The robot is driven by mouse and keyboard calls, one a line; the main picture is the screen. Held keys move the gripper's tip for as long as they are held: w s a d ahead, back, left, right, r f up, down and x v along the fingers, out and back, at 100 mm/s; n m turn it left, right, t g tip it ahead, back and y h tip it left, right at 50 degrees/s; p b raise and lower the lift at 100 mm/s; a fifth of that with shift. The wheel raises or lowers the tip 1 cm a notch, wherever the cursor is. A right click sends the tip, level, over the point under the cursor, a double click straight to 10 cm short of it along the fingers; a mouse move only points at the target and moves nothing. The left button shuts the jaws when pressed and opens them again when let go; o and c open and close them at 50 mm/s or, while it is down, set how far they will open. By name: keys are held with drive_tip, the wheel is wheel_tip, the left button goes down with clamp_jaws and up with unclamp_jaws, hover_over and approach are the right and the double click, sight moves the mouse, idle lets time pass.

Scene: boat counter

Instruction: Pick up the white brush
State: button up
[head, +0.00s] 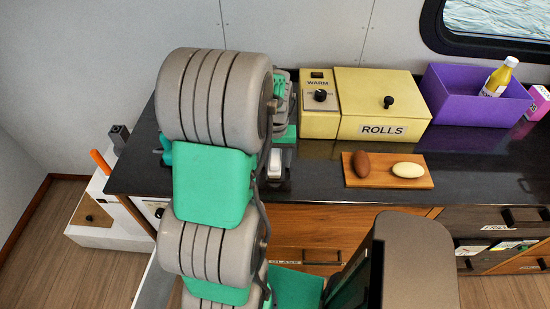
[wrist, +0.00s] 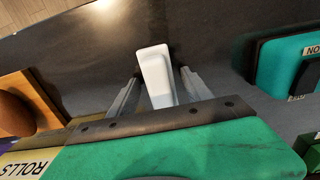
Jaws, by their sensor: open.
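The white brush (wrist: 154,65) lies on the dark counter, between the two fingers of my gripper (wrist: 159,79) in the wrist view. The fingers are apart, one on each side of it, with a dark gap visible at each side. Its near end is cut off from view by the gripper's palm. In the head view the white brush (head: 275,164) shows as a small white piece near the counter's front edge, just right of my arm, which hides much of that area.
A yellow warmer box labelled ROLLS (head: 382,105) stands at the back. A wooden board (head: 384,179) with a brown and a cream roll lies to the right. A purple bin (head: 455,108) holds a bottle. A teal box (wrist: 285,65) is beside the gripper in the wrist view.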

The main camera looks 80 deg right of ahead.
clamp_jaws()
idle(0.6)
